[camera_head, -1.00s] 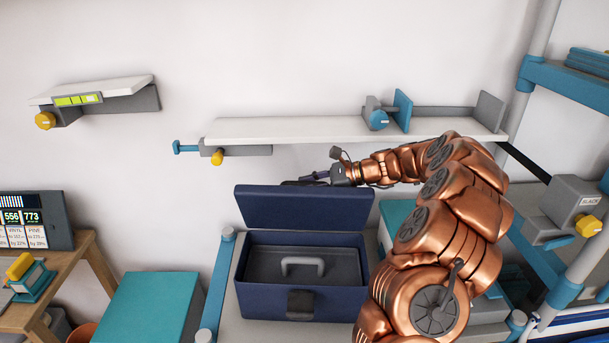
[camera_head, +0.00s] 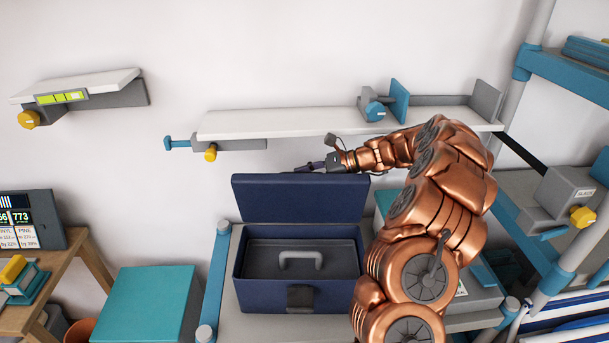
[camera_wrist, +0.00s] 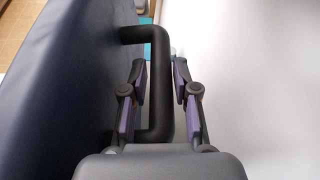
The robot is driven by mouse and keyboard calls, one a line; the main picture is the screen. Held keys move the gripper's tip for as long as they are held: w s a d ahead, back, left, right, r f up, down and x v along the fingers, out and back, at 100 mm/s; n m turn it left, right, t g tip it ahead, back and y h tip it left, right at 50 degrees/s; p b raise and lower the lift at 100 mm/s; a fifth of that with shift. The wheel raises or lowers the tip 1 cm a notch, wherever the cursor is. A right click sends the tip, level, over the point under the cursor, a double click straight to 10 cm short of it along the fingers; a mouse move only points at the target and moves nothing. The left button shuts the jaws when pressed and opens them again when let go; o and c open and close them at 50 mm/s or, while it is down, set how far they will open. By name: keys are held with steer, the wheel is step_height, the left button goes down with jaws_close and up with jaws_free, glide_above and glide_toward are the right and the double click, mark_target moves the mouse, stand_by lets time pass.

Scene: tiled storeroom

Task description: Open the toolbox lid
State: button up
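The dark blue toolbox (camera_head: 258,290) stands on a light worktop, with its lid (camera_head: 300,200) raised upright at the back. Its grey inner tray with a pale handle (camera_head: 300,256) shows, and a dark latch (camera_head: 300,297) is on the front. My gripper (camera_head: 312,167) is behind the lid's top edge, partly hidden. In the wrist view, the lid (camera_wrist: 65,90) fills the left side, and its black handle (camera_wrist: 160,75) runs between the two fingers of my gripper (camera_wrist: 162,90). The fingers are apart, one on each side of the handle bar, with narrow gaps showing.
A white wall shelf (camera_head: 300,124) with a blue-and-grey clamp runs just above my gripper. My copper arm comes in from the right, beside the toolbox. A teal box (camera_head: 145,305) stands at left, and blue shelving (camera_head: 565,85) at right.

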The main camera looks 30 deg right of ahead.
steer(key=shift+o, duration=0.9)
steer(key=shift+f, duration=0.1)
steer(key=shift+s+d, duration=0.1)
steer(key=shift+d, duration=0.1)
steer(key=v, duration=1.1)
steer(key=shift+s+d+r, duration=0.15)
steer(key=shift+d+r, duration=0.05)
steer(key=shift+r, duration=0.1)
steer(key=shift+c, duration=0.3)
